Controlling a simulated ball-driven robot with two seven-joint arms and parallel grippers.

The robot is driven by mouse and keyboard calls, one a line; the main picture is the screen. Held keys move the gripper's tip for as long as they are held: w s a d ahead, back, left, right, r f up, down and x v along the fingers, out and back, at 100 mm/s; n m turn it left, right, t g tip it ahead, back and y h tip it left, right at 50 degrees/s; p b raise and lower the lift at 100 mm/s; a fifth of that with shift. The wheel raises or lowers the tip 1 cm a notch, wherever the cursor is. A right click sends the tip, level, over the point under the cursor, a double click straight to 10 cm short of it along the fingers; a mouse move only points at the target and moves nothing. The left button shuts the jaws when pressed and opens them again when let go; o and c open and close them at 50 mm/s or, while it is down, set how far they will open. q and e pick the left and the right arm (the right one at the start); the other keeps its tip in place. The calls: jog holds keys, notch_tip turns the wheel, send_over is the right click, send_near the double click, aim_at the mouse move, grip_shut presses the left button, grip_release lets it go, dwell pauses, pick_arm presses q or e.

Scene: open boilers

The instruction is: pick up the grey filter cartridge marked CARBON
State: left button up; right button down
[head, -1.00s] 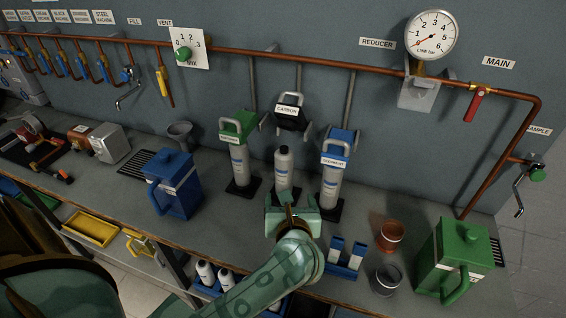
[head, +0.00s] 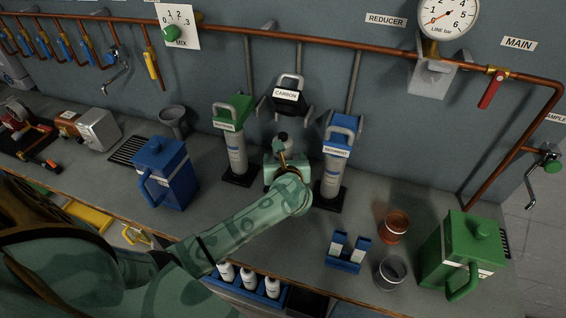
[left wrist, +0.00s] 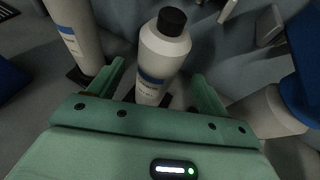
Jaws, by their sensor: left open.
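The grey cartridge (head: 283,141) stands upright on the counter below the black head with the CARBON sign (head: 287,95), between two filter columns. Its lower part is hidden by my left gripper (head: 285,163) in the head view. In the left wrist view the cartridge (left wrist: 164,55) has a black cap and a blue-striped label, whose words are too small to read. My left gripper (left wrist: 162,88) is open, with one finger on each side of the cartridge. A gap shows beside each finger. My right gripper is not in view.
The green-headed filter column (head: 236,150) is close on the left and the blue-headed one (head: 333,172) close on the right. A blue jug (head: 172,178), small blue rack (head: 346,253), brown cup (head: 394,226) and green jug (head: 462,252) stand on the counter.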

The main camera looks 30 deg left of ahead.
pick_arm(q)
jog(key=x, duration=0.4)
jog(key=shift+w+a+r, duration=0.1)
jog(key=shift+w+a, duration=0.15)
jog(key=shift+a, duration=0.1)
jog(key=shift+s+r, duration=0.1)
jog(key=c, duration=1.3)
jog(key=shift+c, duration=0.8)
jog(key=shift+r, duration=0.15)
